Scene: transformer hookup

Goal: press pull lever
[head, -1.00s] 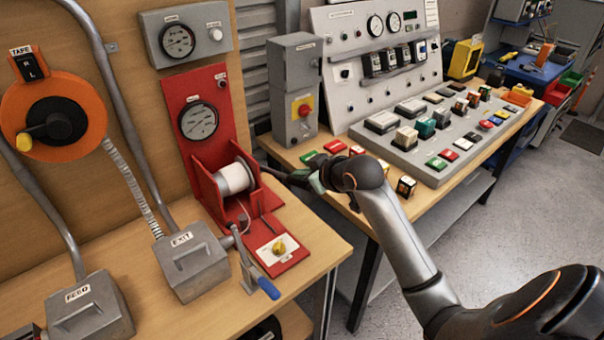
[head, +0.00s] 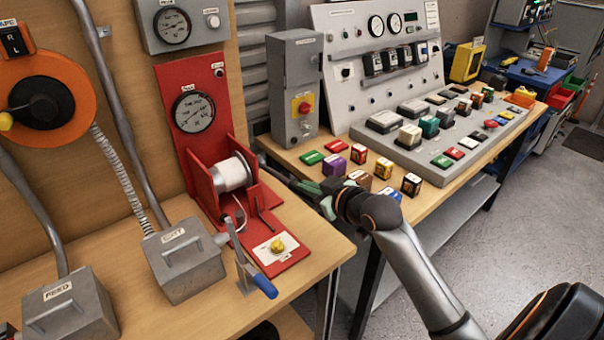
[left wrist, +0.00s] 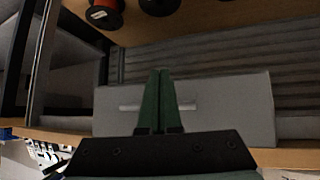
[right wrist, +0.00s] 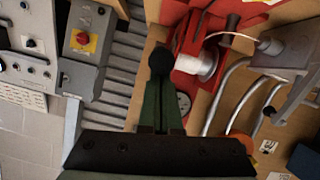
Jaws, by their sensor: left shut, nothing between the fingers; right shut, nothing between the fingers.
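The red pull rig (head: 193,75) stands on the wooden bench with a round gauge (head: 194,111) and a white spool (head: 233,172). A black round knob (right wrist: 160,60), apparently the lever's end, shows at the fingertips of my right gripper (right wrist: 161,82) in the right wrist view. I cannot tell whether they touch. In the head view my right gripper (head: 296,181) is just right of the spool, shut and empty, and the knob is hard to make out. My left gripper (left wrist: 157,75) is shut and empty, seen only in the left wrist view, before a grey box (left wrist: 240,105).
A grey crank with a blue handle (head: 264,286) and a yellow knob (head: 277,246) are near the bench front. A grey box with a red button (head: 305,107) stands behind my right gripper. Several coloured blocks (head: 383,168) lie on the right-hand table. A gap separates the tables.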

